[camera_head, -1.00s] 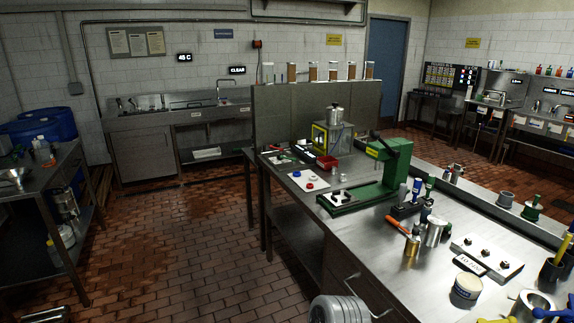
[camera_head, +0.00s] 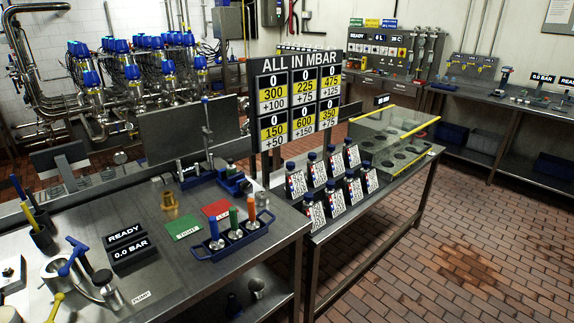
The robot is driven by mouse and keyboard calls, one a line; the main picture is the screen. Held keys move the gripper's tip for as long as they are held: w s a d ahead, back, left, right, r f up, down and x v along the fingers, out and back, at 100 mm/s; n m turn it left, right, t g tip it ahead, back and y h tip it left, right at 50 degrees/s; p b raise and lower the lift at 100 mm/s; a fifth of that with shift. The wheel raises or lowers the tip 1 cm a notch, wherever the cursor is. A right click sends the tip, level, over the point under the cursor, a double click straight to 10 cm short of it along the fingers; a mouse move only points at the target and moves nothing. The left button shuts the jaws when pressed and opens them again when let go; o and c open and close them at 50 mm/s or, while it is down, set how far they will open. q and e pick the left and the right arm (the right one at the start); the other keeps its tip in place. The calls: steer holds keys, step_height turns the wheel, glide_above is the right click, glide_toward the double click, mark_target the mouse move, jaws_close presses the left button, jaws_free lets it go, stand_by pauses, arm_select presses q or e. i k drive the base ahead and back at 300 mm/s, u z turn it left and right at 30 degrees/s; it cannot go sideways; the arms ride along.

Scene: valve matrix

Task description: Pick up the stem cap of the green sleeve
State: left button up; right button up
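A blue tray (camera_head: 240,243) stands on the near steel table. It holds three upright coloured pieces on silver bases. The green sleeve (camera_head: 233,219) is in the middle, with a blue one (camera_head: 213,227) to its left and an orange one (camera_head: 251,207) to its right. A silver round part (camera_head: 235,235) sits at the foot of the green sleeve; I cannot tell whether it is the stem cap. Neither of my grippers is in view.
Green (camera_head: 183,227) and red (camera_head: 216,209) mats lie behind the tray. A READY display (camera_head: 127,236) and blue-handled valve (camera_head: 75,256) are to the left. Tagged bottles (camera_head: 335,195) stand on the table at right. The brick floor (camera_head: 450,260) at right is open.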

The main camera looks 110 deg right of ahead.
mark_target(231, 166)
steer(key=z, duration=3.95)
